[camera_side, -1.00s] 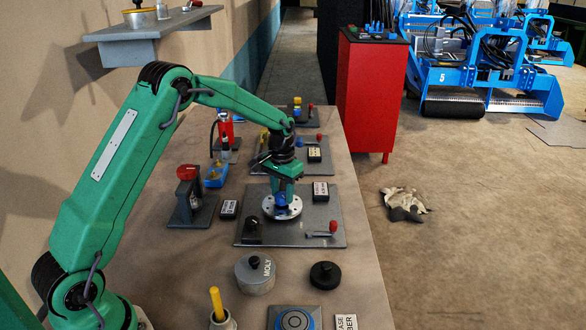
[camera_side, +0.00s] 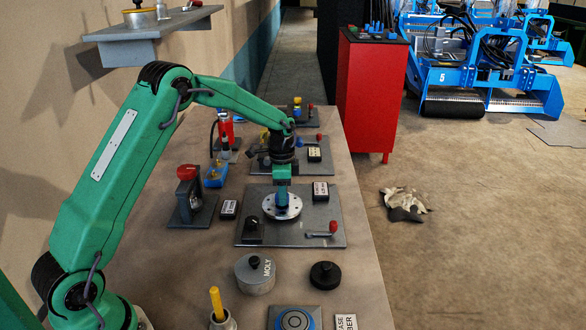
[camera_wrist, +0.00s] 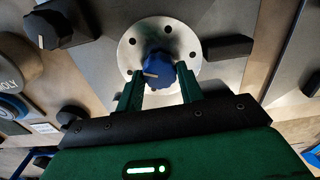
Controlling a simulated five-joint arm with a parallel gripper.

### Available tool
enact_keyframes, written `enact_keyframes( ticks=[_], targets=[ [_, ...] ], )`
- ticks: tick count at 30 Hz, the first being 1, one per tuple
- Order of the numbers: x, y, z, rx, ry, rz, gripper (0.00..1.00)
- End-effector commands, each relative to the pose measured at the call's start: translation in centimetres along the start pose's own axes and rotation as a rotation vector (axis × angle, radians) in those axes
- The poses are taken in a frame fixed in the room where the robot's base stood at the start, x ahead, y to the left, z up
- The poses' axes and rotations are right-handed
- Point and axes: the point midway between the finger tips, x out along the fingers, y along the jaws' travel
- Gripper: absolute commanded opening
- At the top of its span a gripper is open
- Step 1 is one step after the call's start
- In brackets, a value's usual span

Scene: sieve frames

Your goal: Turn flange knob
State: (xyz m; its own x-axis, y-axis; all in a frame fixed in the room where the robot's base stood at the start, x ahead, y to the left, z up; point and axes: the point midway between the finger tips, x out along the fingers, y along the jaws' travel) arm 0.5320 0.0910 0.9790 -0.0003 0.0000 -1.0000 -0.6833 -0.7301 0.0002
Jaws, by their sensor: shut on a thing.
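The flange (camera_side: 271,208) is a pale round disc with holes around its rim, fixed on a grey plate (camera_side: 256,197). A blue knob (camera_wrist: 158,68) with a light pointer line stands at the disc's centre in the wrist view. The flange (camera_wrist: 190,42) also shows there around the knob. My gripper (camera_wrist: 160,86) has its two green fingers on either side of the knob, shut on it. In the side view my gripper (camera_side: 282,190) reaches down over the flange and hides most of the knob.
On the same plate are a black knob (camera_side: 253,230), a red-tipped lever (camera_side: 322,231) and a label block (camera_side: 320,190). A grey MOLY canister (camera_side: 254,276) and a black round knob (camera_side: 326,275) stand in front. Another plate with parts lies behind.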

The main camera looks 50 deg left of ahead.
Motion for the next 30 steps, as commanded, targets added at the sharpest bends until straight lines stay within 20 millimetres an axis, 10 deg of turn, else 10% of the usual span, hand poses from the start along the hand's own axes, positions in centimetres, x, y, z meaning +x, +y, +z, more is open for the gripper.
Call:
enact_keyframes(
  ticks=[21,22,24,30],
  targets=[
    [-0.29,0.03,0.06,0.109,0.0,0.001,0.14],
    [-0.29,0.03,0.06,0.108,-0.001,0.001,0.41],
    [-0.27,0.03,0.05,0.108,0.0,0.001,0.55],
    [-0.13,0.02,0.03,0.108,0.0,0.0,0.59]
  ],
)
